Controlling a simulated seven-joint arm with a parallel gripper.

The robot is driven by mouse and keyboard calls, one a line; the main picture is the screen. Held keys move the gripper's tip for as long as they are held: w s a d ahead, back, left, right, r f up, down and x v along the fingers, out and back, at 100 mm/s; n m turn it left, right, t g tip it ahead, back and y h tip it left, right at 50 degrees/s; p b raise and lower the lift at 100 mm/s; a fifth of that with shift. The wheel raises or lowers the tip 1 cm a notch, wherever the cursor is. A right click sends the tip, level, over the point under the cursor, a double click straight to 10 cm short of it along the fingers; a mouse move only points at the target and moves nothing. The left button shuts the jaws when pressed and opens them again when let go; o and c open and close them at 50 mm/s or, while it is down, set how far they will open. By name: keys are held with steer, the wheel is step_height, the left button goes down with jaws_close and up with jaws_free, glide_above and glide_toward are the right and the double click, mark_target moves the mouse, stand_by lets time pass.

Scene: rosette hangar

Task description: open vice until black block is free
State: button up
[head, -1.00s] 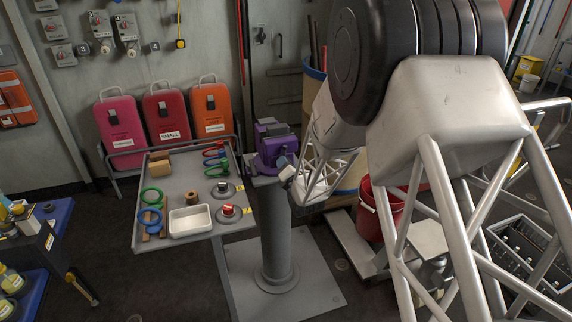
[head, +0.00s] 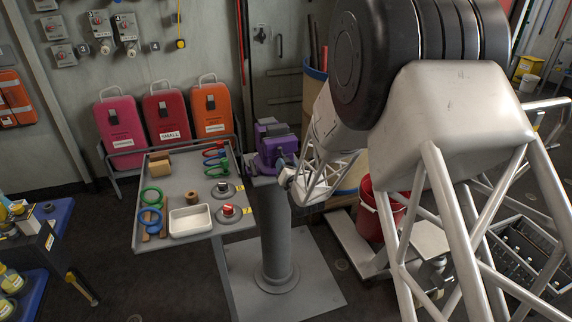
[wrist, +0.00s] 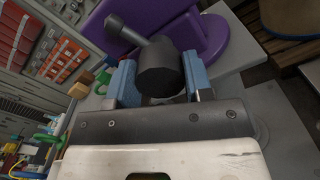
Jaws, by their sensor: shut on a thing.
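The purple vice (head: 268,152) stands on a grey pedestal to the right of the tray table; its body also fills the top of the wrist view (wrist: 160,20). In the wrist view the vice's dark round screw head (wrist: 158,72) sits between the blue finger pads of my gripper (wrist: 160,85), with a dark handle bar (wrist: 126,29) sticking out to the upper left. My gripper is shut on this screw head. In the head view my gripper (head: 286,177) is at the vice's right front side. I cannot make out the black block in either view.
A grey table (head: 175,178) left of the vice holds colored rings, a white tray (head: 190,221) and small knobs. Colored cases (head: 168,112) stand behind it. A red bucket (head: 381,208) is at right, behind my arm. Floor in front of the pedestal base (head: 280,285) is clear.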

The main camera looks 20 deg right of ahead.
steer(key=shift+n, duration=1.5)
steer(key=o, duration=1)
steer(key=shift+c, duration=0.2)
steer(key=m, duration=0.6)
steer(key=shift+m, duration=1)
